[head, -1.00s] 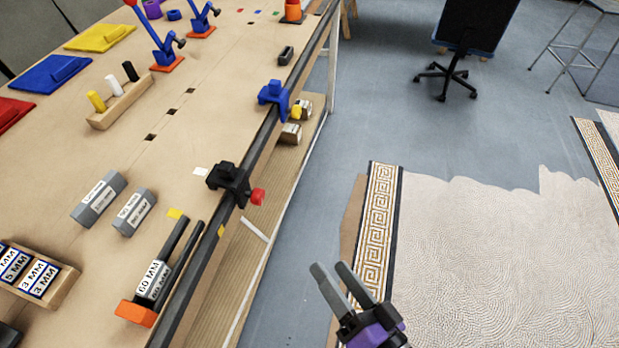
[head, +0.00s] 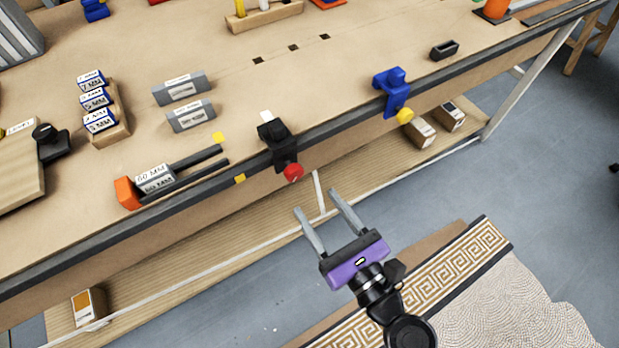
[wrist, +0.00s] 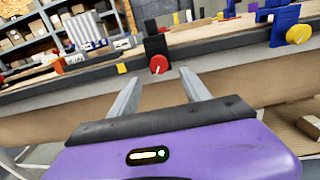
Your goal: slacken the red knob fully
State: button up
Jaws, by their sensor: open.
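The red knob (head: 293,173) sits at the lower end of a black clamp (head: 277,140) fixed on the bench's front edge. In the wrist view the red knob (wrist: 158,64) faces me, just beyond the fingers and between their tips as seen in the picture. My gripper (head: 316,204) is open and empty, in front of the bench, below and a little to the right of the knob in the head view. The fingers (wrist: 157,84) do not touch the knob.
A blue clamp (head: 392,90) with a yellow knob (head: 404,116) is on the edge to the right. An orange-ended holder (head: 128,193) with labelled blocks lies left of the black clamp. Boxes (head: 420,131) stand on the lower shelf.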

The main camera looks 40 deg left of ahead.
aim_at(296, 177)
jog(key=shift+p+x, duration=0.3)
jog(key=shift+x, duration=3.3)
grip_shut()
